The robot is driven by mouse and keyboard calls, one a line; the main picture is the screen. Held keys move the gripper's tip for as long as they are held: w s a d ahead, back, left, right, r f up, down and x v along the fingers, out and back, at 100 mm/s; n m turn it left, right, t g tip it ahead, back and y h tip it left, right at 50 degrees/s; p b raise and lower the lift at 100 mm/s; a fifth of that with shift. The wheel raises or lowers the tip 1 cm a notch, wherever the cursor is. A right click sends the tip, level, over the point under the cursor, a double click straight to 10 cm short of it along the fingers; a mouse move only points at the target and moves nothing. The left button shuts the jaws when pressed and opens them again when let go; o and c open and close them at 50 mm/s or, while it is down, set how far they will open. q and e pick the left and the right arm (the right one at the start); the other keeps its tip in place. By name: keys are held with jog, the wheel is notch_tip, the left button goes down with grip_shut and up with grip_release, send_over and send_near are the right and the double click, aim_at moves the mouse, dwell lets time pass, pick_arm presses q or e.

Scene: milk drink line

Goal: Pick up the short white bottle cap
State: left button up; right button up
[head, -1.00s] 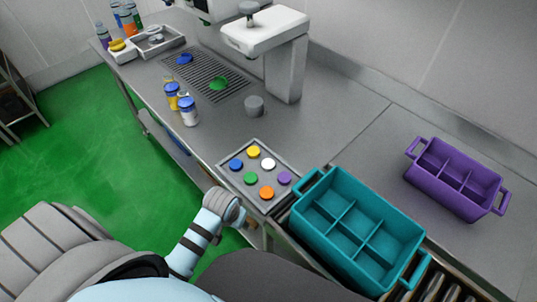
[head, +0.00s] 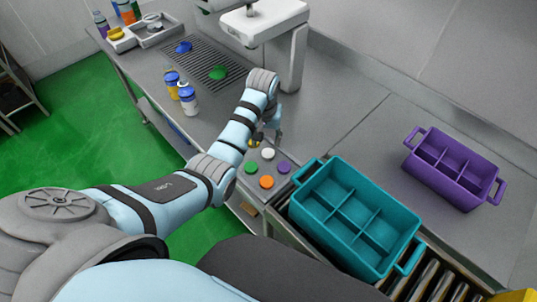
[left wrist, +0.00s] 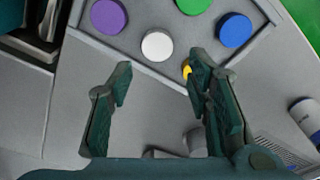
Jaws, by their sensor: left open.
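The short white bottle cap (head: 268,153) lies on the cap tray among coloured caps. In the left wrist view the white cap (left wrist: 157,46) sits just beyond and between my fingertips, not touched. My left gripper (head: 266,134) is over the tray's far side; in the left wrist view the gripper (left wrist: 160,76) is open and empty. The yellow cap (left wrist: 187,70) is partly hidden behind one finger. Purple (left wrist: 109,16), green (left wrist: 194,4) and blue (left wrist: 235,30) caps lie around. An orange cap (head: 266,182) shows in the head view. My right gripper is not in view.
A teal divided crate (head: 348,262) stands right of the tray, a purple crate (head: 418,172) farther right. White-and-blue (head: 189,103) and yellow (head: 171,88) bottles stand left of my arm. A white-topped machine (head: 264,22) stands behind. The steel counter between machine and purple crate is clear.

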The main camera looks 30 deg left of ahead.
aim_at(268, 153)
pick_arm(q)
jog(key=f, duration=0.2)
jog(key=f+b, duration=0.1)
jog(key=f, duration=0.4)
jog(key=shift+w+d+f, duration=0.1)
jog(key=shift+w+f, duration=0.25)
jog(key=shift+r, duration=0.1)
jog(key=c, duration=0.5)
